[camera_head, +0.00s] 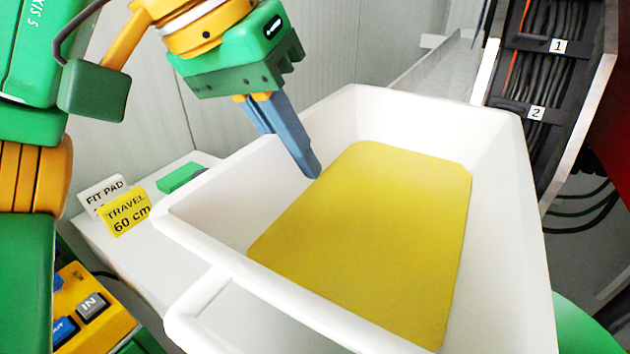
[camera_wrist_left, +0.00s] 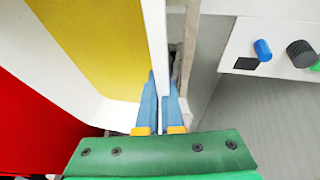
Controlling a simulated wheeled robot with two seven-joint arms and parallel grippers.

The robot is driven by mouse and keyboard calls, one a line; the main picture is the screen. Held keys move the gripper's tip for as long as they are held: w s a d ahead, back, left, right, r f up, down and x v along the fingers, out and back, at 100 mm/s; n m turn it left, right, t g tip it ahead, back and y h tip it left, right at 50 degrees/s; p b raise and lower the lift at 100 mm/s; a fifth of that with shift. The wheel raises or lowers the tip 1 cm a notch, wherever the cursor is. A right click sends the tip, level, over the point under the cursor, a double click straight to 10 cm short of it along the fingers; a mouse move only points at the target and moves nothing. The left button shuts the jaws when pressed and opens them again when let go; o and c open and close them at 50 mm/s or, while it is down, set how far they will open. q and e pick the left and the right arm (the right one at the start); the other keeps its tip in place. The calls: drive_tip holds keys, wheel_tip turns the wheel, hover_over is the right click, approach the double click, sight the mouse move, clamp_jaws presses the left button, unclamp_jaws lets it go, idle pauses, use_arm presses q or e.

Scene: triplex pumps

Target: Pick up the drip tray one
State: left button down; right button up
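The drip tray, a white, deep, rectangular tray (camera_head: 510,200) with a yellow floor, fills the middle of the head view and looks tilted by the camera angle. My left gripper (camera_head: 300,160) comes down onto its far left wall, with a blue finger reaching inside. In the left wrist view, the tray's white wall (camera_wrist_left: 155,35) runs between the two blue fingers of the left gripper (camera_wrist_left: 160,105), which look closed against both sides. I cannot tell whether the tray is raised. My right gripper is not in view.
A second white rim (camera_head: 190,325) shows below the tray. A white surface left holds the signs FIT PAD (camera_head: 103,190) and TRAVEL 60 cm (camera_head: 127,212). A yellow button box (camera_head: 95,320) is lower left. A numbered cable rack (camera_head: 550,75) stands at the right.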

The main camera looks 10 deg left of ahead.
use_arm(q)
drive_tip(key=w+a+f, duration=0.2)
drive_tip(key=w+f, duration=0.7)
drive_tip(key=f, duration=0.2)
idle(0.3)
